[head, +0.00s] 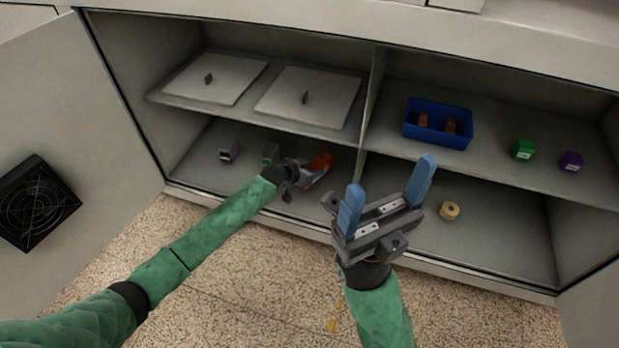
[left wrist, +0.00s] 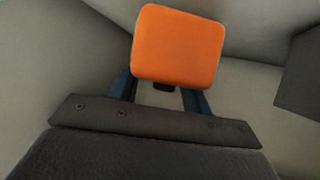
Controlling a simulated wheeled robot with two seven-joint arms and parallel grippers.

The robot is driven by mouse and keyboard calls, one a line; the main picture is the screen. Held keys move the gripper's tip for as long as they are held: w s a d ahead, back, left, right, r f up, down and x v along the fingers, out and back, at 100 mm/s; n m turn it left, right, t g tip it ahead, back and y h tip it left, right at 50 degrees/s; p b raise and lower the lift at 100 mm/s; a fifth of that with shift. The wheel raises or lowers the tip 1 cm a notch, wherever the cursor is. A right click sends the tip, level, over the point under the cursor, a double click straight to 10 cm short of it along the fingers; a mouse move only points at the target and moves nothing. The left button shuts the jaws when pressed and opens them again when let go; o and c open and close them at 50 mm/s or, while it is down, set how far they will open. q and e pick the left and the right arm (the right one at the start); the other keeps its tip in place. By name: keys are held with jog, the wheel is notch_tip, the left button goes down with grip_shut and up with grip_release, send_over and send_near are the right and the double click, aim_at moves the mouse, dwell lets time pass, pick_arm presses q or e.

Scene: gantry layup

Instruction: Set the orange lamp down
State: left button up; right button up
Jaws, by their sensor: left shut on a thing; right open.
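The orange lamp (head: 320,161) is in the lower left compartment of the open cabinet. My left gripper (head: 305,174) reaches into that compartment and is shut on the lamp. In the left wrist view the lamp's orange block (left wrist: 177,45) sits between and beyond the blue fingers (left wrist: 160,90). The fingers hide its lower part, and I cannot tell whether it touches the cabinet floor. My right gripper (head: 388,205) is open and empty, with its blue fingers spread, in front of the cabinet.
A grey box (head: 228,154) and a green item (head: 270,153) stand in the same compartment. The shelf above holds two pale panels (head: 213,79). At right are a blue bin (head: 438,123), a green box (head: 523,149), a purple box (head: 571,162) and a yellow roll (head: 449,210).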

pick_arm(q)
jog(key=shift+w+a+f, duration=0.2)
jog(key=shift+w+f, duration=0.15)
jog(key=shift+w, duration=0.25)
jog(key=shift+f+b, duration=1)
jog(key=shift+f, duration=0.95)
jog(key=shift+f, duration=0.1)
jog(key=o, duration=1.1)
jog(key=p+v, duration=0.3)
jog(key=v, duration=0.9)
jog(key=shift+s+p, duration=0.1)
jog(key=shift+p, duration=0.3)
